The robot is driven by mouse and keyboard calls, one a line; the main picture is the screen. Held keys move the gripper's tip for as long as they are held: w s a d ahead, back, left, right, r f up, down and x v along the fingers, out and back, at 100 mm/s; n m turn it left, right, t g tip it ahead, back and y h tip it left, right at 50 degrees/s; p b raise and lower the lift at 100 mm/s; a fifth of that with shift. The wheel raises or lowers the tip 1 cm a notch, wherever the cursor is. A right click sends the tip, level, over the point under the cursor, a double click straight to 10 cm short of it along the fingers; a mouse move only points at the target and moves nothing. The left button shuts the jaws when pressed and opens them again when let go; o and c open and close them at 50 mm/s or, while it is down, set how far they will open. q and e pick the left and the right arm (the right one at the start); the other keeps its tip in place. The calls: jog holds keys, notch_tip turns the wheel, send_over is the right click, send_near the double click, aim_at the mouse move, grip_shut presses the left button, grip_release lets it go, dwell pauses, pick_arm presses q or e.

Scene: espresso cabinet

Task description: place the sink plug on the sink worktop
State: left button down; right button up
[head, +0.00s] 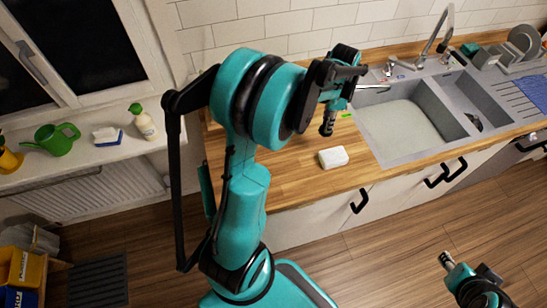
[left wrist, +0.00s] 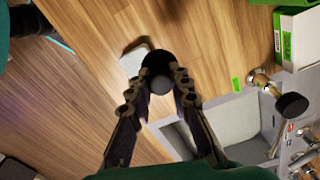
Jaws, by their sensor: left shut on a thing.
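My left gripper (head: 328,128) hangs over the wooden worktop (head: 290,178), left of the sink (head: 391,158). In the left wrist view its fingers (left wrist: 158,82) are shut on a dark round thing, which looks like the sink plug (left wrist: 157,62). In the head view the plug is too small and dark to tell from the fingertips. My right gripper (head: 447,262) is at the lower right, over the floor, away from the worktop; its jaws are too small to read.
A white block (head: 333,157) lies on the worktop near its front edge; it is partly behind the plug in the left wrist view (left wrist: 132,63). A tap (head: 436,40) stands behind the sink. A dish rack (head: 505,52) is at the far right. Bare wood lies left of the block.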

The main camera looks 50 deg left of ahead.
pick_arm(q)
jog(key=s+a+f, duration=0.1)
jog(key=s+f, duration=0.1)
jog(key=s, duration=0.1)
jog(key=s+a+f+b, duration=0.1)
jog(key=s+a+f, duration=0.1)
jog(key=s, duration=0.2)
jog(key=s+a+f+b, duration=0.1)
jog(key=s+a+f, duration=0.1)
jog(key=s+f, duration=0.1)
jog(key=shift+s, duration=0.15)
notch_tip(320, 180, down, 4)
jog(key=shift+f+b, duration=0.1)
jog(key=shift+b, duration=0.45)
jog(key=c, duration=1.4)
grip_release()
